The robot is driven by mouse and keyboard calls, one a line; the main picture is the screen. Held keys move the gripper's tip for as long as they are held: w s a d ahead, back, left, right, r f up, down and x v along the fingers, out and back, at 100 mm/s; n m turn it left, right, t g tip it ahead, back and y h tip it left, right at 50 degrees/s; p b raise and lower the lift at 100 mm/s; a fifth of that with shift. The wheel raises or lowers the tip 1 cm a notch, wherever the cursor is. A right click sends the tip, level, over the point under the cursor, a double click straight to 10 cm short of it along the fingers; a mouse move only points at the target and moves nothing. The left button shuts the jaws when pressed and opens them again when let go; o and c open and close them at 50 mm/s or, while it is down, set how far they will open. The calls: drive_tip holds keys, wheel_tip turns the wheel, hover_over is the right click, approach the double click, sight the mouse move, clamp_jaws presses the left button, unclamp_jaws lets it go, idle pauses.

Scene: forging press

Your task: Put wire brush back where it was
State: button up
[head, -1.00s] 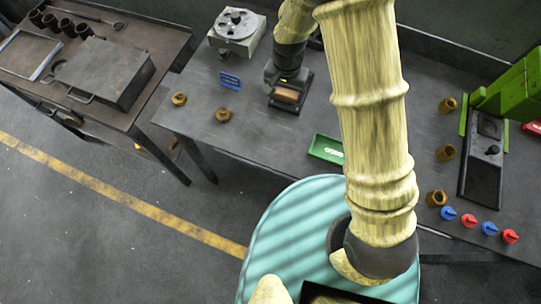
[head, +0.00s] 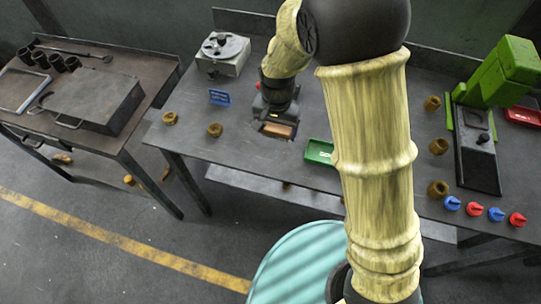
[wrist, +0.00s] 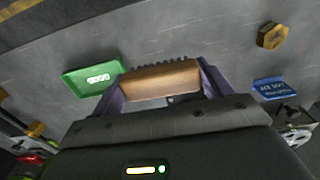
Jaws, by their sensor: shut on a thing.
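The wire brush (head: 277,130), a brown wooden block, is held between the fingers of my gripper (head: 276,122). In the wrist view the brush (wrist: 160,82) spans crosswise between the two fingers of my gripper (wrist: 160,88), with dark bristles along its far edge. My gripper is over the bench between the blue sign (head: 219,97) and the green tray (head: 319,152). I cannot tell whether the brush touches the bench. The wrist view also shows the green tray (wrist: 93,77) at left and the blue sign (wrist: 274,89) at right.
Brass nuts (head: 215,130) stand left of my gripper, and a grey device with a round top (head: 222,55) stands behind. At right are a green press (head: 505,70), more nuts and red and blue knobs (head: 475,210). Bare bench (head: 245,150) lies around the brush.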

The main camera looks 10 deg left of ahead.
drive_tip(key=shift+s+a+f, duration=0.1)
drive_tip(key=shift+s+a, duration=0.1)
drive_tip(key=shift+a, duration=0.1)
drive_tip(key=shift+s+a+f, duration=0.1)
drive_tip(key=shift+s+f, duration=0.05)
drive_tip(key=shift+f, duration=0.15)
hover_over(273, 156)
wheel_tip(273, 156, down, 5)
drive_tip(key=shift+f+p, duration=0.2)
drive_tip(key=shift+p, duration=0.15)
drive_tip(key=shift+f, duration=0.1)
drive_tip(key=shift+f, duration=1.85)
